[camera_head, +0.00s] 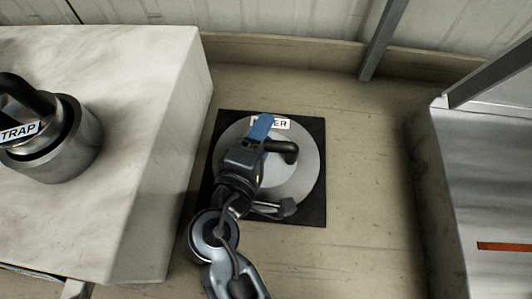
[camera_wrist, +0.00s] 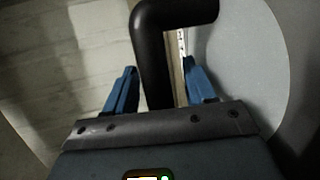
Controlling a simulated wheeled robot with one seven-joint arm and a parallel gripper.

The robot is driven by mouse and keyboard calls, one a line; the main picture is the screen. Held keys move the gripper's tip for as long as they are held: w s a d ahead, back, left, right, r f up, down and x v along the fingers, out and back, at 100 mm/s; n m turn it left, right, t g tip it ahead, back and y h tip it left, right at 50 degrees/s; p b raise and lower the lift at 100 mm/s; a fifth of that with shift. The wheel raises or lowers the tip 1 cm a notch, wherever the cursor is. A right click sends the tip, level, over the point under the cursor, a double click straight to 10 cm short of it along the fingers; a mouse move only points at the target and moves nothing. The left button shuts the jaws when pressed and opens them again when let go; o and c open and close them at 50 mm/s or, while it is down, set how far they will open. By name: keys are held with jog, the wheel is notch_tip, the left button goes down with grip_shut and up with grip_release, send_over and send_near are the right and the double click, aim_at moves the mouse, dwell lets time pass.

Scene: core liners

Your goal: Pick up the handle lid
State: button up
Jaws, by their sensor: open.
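The round grey handle lid (camera_head: 305,173) lies on a black square mat (camera_head: 314,218), with a label ending in "ER" (camera_head: 283,124) at its far edge. Its bent black handle (camera_head: 284,148) stands up near the middle. My gripper (camera_head: 262,128) is over the lid's left part and hides some of it. In the wrist view, the blue fingers (camera_wrist: 158,68) are apart, one on each side of the black handle (camera_wrist: 151,50). A gap shows beside each finger, so they do not appear to grip it. The pale lid disc (camera_wrist: 245,80) fills the right of that view.
A pale marble-like block (camera_head: 150,130) stands at left, bearing a metal canister (camera_head: 70,150) labelled "TRAP" with a black handle. A grey metal unit (camera_head: 490,190) with an orange strip stands at right. Bare floor (camera_head: 375,180) lies between it and the mat.

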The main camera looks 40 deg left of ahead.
jog(key=shift+c, duration=0.5)
grip_shut()
